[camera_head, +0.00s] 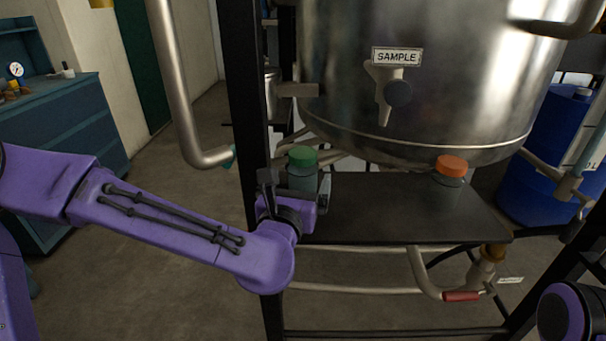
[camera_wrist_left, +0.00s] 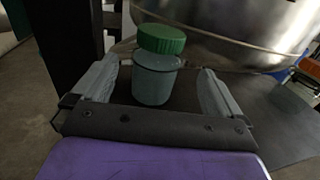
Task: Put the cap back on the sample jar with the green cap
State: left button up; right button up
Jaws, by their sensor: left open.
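The sample jar (camera_head: 302,180) with the green cap (camera_head: 302,157) stands upright at the left end of the dark shelf (camera_head: 370,215). In the left wrist view the green cap (camera_wrist_left: 161,39) sits on top of the jar (camera_wrist_left: 154,82); I cannot tell whether it is screwed down. My left gripper (camera_head: 296,192) is open, with its fingers on either side of the jar body, below the cap. In the left wrist view gaps show between the jar and both fingers (camera_wrist_left: 157,95). My right gripper is out of view.
A jar with an orange cap (camera_head: 451,167) stands at the right of the shelf. The steel tank (camera_head: 440,80) with its SAMPLE tap (camera_head: 394,92) hangs above. A black post (camera_head: 252,110) is close left of my gripper. The middle of the shelf is clear.

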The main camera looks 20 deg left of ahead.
pick_arm(q)
jog(key=shift+w+a, duration=0.1)
jog(key=shift+w, duration=0.75)
jog(key=w, duration=0.3)
jog(key=w+p, duration=0.1)
jog(key=w, duration=0.1)
jog(key=shift+w+a+f, duration=0.1)
jog(key=shift+a+f, duration=0.05)
jog(key=shift+a, duration=0.2)
